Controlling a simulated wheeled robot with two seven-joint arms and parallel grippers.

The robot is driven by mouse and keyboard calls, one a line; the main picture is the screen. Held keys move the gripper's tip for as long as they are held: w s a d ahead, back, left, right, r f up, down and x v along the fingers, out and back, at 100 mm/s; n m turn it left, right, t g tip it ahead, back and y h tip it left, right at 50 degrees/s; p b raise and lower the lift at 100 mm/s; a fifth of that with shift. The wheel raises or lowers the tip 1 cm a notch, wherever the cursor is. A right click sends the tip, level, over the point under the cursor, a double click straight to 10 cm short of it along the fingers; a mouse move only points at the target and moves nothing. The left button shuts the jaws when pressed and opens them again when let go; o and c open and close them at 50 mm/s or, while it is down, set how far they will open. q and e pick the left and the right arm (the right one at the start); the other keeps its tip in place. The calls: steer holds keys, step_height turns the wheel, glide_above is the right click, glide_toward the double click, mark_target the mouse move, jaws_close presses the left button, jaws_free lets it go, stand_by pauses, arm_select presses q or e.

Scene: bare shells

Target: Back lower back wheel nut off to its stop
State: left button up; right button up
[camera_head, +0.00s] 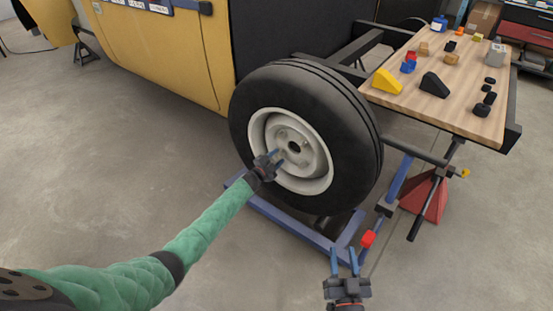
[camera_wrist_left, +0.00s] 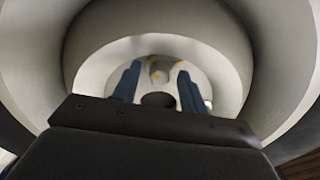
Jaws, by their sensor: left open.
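The wheel (camera_head: 352,125) has a black tyre and a pale rim (camera_head: 309,185) with a dark central hole (camera_head: 294,147). My left gripper (camera_head: 274,156) is at the lower left of the hub, inside the rim's outline, and covers part of the wheel face. In the left wrist view its two blue fingers (camera_wrist_left: 158,82) stand apart, with a dark round shape (camera_wrist_left: 158,99) and small yellow marks between them. I cannot tell which shape is the lower back nut, or whether the fingers touch it. My right gripper (camera_head: 344,262) is open and empty, low in front of the wheel.
A blue frame (camera_head: 290,222) lies under the wheel. A wooden table (camera_head: 455,110) with several small blocks stands to the right. A red stand (camera_head: 428,200) is below it. A yellow vehicle panel (camera_head: 170,55) is behind left. The floor at left is clear.

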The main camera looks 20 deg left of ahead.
arm_select(q)
steer(key=shift+s+a, duration=0.15)
steer(key=shift+s, duration=0.2)
steer(key=p+v, duration=0.1)
steer(key=v, duration=0.5)
steer(key=shift+s, duration=0.4)
arm_select(e)
step_height(320, 180, down, 13)
steer(key=s+g, duration=0.2)
steer(key=g, duration=0.2)
steer(key=shift+s+h, duration=0.4)
arm_select(q)
steer(key=shift+a+f, duration=0.1)
steer(key=shift+a, duration=0.1)
arm_select(e)
steer(key=shift+a+r, duration=0.1)
